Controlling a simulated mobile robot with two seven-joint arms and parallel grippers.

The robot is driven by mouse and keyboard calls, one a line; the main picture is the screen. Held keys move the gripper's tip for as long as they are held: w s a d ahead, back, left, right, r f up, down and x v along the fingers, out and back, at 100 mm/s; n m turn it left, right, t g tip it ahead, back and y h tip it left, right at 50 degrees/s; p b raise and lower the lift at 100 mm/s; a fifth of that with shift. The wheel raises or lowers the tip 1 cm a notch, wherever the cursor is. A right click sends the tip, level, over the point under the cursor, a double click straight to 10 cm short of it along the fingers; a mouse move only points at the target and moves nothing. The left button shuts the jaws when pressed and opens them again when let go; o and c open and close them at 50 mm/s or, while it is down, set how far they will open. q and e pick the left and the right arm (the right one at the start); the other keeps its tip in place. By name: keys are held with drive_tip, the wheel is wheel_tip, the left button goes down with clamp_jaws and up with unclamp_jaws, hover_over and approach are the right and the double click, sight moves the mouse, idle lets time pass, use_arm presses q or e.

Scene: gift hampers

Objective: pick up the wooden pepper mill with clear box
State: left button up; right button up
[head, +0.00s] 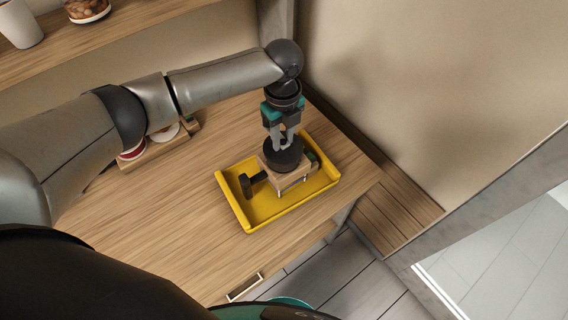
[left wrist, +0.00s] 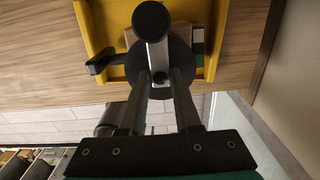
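A wooden mill (head: 292,178) with a round black top and a black crank handle stands in a yellow tray (head: 247,224) on the wooden counter. Part of its lower body looks pale or clear, but it is too small to be sure. My left gripper (head: 284,145) points down at its top. In the left wrist view the two fingers (left wrist: 160,78) lie on either side of a grey post with a black knob (left wrist: 151,20), over the black disc. Whether they press on it cannot be told. My right gripper is not in view.
A small dark and green item (head: 313,160) sits close to the mill in the tray. A wooden holder with red-and-white items (head: 132,152) stands at the back left, partly behind my left arm. A wall shelf (head: 100,38) holds a cup and a jar. The counter's front left is clear.

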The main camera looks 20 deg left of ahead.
use_arm(q)
clamp_jaws()
drive_tip(key=shift+w+r, duration=0.1)
idle(0.8)
